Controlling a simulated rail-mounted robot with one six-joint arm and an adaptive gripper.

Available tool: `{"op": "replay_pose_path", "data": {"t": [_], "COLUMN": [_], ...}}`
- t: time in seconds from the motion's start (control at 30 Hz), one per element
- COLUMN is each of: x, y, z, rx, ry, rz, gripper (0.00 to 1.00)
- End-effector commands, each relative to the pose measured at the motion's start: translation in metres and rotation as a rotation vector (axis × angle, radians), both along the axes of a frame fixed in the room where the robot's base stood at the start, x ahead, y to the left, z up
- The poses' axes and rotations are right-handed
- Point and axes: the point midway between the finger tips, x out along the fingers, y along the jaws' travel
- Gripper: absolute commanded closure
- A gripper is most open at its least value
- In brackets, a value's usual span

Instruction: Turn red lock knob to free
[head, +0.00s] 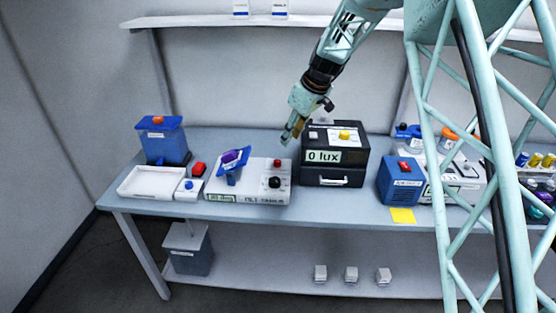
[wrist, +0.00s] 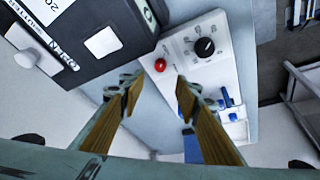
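A round red knob (head: 277,162) stands at the back right of a white instrument (head: 225,190); I take it as the lock knob. In the wrist view the red knob (wrist: 160,65) lies just beyond the gap between my fingertips, not between them. Its lock or free marking is too small to read. A black dial (head: 275,182) sits in front of it, also in the wrist view (wrist: 205,47). My gripper (head: 287,139) hangs above and behind the red knob, apart from it. It is open and empty, its two tan-padded fingers (wrist: 157,92) spread.
The black lux box (head: 334,162) stands close on the right of the instrument. A blue tilted piece (head: 232,165) rests on the instrument's left part. A white tray (head: 152,182) and a blue-lidded bin (head: 166,142) are farther left.

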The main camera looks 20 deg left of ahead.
Motion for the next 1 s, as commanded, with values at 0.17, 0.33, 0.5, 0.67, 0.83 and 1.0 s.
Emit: {"op": "replay_pose_path", "data": {"t": [0.17,0.33,0.5,0.67,0.83,1.0], "x": [0.004,0.005,0.005,0.005,0.005,0.007], "y": [0.011,0.013,0.013,0.013,0.015,0.019], "z": [-0.011,-0.013,-0.013,-0.014,-0.019,-0.031], "rx": [0.001,0.002,0.001,0.001,0.001,0.0], "ry": [-0.003,-0.004,-0.004,-0.004,-0.004,-0.002], "rz": [0.017,0.021,0.021,0.021,0.02,0.021], "gripper": [0.7,0.7,0.7,0.7,0.7,0.7]}}
